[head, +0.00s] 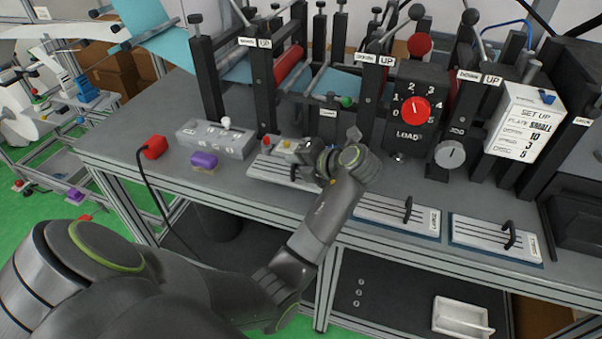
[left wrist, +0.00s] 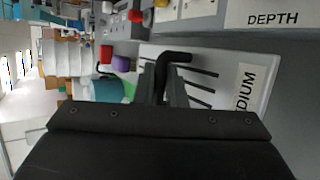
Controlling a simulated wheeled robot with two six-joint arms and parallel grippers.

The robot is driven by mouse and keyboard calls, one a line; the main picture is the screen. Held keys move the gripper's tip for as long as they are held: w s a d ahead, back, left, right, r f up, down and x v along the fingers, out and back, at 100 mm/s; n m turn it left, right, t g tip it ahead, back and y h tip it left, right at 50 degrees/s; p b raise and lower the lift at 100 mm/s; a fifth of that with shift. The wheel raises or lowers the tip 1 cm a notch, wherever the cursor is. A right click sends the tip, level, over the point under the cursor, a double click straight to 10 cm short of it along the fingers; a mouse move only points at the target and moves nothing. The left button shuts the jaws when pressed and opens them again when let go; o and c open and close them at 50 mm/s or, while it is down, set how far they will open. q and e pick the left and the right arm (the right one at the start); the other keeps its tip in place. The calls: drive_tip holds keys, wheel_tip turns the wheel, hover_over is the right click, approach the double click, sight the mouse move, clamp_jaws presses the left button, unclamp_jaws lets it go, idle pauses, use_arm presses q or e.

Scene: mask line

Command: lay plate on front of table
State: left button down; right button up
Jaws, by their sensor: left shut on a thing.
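My left gripper (head: 308,172) is shut on the black handle (left wrist: 176,57) of a pale slotted plate (head: 268,172). In the left wrist view this plate (left wrist: 228,68) shows a label ending in "DIUM". It is at the front half of the table (head: 235,190), left of the load dial; I cannot tell whether it touches the tabletop. My wrist hides its right part in the head view. Two similar plates with black handles, a left one (head: 385,212) and a right one (head: 482,236), lie on blue-edged spots at the table's front right. My right gripper is not in view.
A grey control box (head: 215,140), a purple block (head: 204,160) and a red button (head: 154,147) stand left of the held plate. Machine posts and the load dial (head: 415,111) stand behind. A set-up card (head: 522,125) reads "SMALL". Bare tabletop shows along the front edge.

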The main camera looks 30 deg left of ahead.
sight(297, 173)
use_arm(q)
wheel_tip(297, 173, down, 3)
drive_tip(key=shift+f+p, duration=0.1)
drive_tip(key=shift+p, duration=0.2)
drive_tip(key=shift+f, duration=0.45)
drive_tip(key=c, duration=1.5)
unclamp_jaws()
drive_tip(key=shift+s, duration=0.1)
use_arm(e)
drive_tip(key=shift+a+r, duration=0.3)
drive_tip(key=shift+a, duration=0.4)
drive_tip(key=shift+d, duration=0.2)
